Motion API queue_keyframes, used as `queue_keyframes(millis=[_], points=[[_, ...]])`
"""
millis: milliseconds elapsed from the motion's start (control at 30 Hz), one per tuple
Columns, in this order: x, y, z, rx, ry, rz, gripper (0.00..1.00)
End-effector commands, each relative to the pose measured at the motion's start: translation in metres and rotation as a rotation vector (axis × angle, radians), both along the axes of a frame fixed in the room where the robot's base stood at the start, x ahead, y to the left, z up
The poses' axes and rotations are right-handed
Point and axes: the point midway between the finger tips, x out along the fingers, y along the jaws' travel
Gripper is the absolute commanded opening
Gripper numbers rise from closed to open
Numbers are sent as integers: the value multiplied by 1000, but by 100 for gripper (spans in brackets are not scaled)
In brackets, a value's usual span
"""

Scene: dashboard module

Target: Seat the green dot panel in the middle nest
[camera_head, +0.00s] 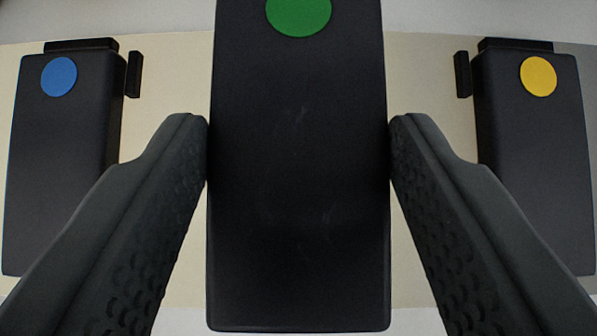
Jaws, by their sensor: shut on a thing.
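The green dot panel (298,180) is a black slab with a green dot (299,12) near its top edge, cut off by the frame. My gripper (298,130) is shut on it, one finger against each long side. The panel looks large and close to the camera and covers the middle of the view. The middle nest is hidden behind it. I cannot tell from this view how far the panel is from the surface below.
A black panel with a blue dot (62,165) sits at the left. A black panel with a yellow dot (535,165) sits at the right. Small dark posts (134,74) and (463,74) stand beside their inner edges. The cream surface (175,75) shows between them.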

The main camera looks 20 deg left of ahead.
Motion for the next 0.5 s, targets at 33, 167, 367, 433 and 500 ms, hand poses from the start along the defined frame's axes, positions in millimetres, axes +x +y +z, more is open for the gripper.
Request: queue_keyframes(millis=[33,167,367,433,500], points=[[0,0,-2,0,0,0,28],[0,0,-12,0,0,0,28],[0,0,-37,-1,2,1,28],[0,0,-40,0,-1,1,28],[0,0,-39,0,-1,1,28]])
